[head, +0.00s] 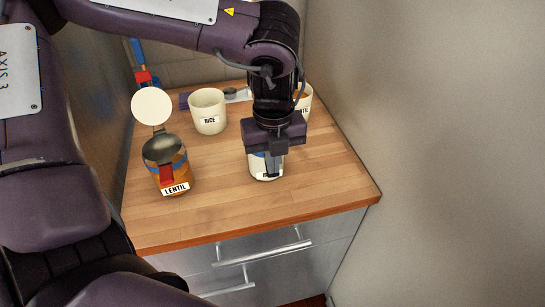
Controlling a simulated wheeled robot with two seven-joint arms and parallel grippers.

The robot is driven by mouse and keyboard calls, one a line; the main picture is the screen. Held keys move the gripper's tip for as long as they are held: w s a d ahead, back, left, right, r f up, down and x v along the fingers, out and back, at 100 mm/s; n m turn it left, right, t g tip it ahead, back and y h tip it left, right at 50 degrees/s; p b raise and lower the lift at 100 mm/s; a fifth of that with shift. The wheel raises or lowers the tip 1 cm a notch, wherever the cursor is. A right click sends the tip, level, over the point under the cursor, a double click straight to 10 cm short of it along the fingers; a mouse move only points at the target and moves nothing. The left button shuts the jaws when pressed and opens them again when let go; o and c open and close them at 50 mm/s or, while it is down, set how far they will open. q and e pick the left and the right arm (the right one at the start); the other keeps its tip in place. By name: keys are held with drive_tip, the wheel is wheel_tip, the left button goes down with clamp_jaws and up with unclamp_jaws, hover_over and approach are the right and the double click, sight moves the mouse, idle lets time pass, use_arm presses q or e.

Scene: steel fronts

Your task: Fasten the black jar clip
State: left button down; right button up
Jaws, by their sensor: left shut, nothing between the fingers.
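A glass jar (258,168) with a blue band and a white label stands on the wooden counter. My left gripper (272,165) is directly above and in front of it, pointing down, with its fingers shut and empty. The gripper covers the jar's top, so I cannot see its lid. A narrow dark piece shows against the jar's front; I cannot tell the black clip from my fingers there. A second jar, labelled LENTIL (175,188), stands to the left with a red clip (166,174) and its round pale lid (151,106) standing open. My right gripper is not in view.
A white RICE canister (208,112) stands behind, and another white canister (304,103) is partly hidden by my left arm. Blue and red items (143,72) are at the back left. The counter's front right (320,190) is clear, above steel drawers (262,256). Walls close both sides.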

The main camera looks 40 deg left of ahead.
sight(271, 176)
use_arm(q)
drive_tip(key=shift+f+b, duration=0.85)
drive_tip(key=shift+f, duration=0.1)
drive_tip(key=shift+a+f+b, duration=0.15)
drive_tip(key=shift+f+b, duration=0.45)
idle(0.5)
drive_tip(key=shift+a+f+b, duration=0.1)
drive_tip(key=shift+f+b, duration=0.25)
drive_tip(key=shift+b, duration=0.1)
idle(0.4)
drive_tip(key=shift+w+a, duration=0.15)
drive_tip(key=shift+a, duration=0.05)
idle(0.3)
drive_tip(key=shift+b, duration=0.3)
drive_tip(key=shift+s+d+f, duration=0.25)
drive_tip(key=shift+s+d, duration=0.1)
drive_tip(key=shift+s, duration=0.1)
drive_tip(key=shift+s+d+b, duration=0.75)
drive_tip(key=shift+s+d, duration=0.5)
drive_tip(key=shift+d, duration=0.25)
drive_tip(key=shift+s+d+r+b, duration=0.15)
drive_tip(key=shift+s+d+b, duration=0.15)
drive_tip(key=shift+s+d, duration=0.65)
drive_tip(key=shift+d, duration=0.1)
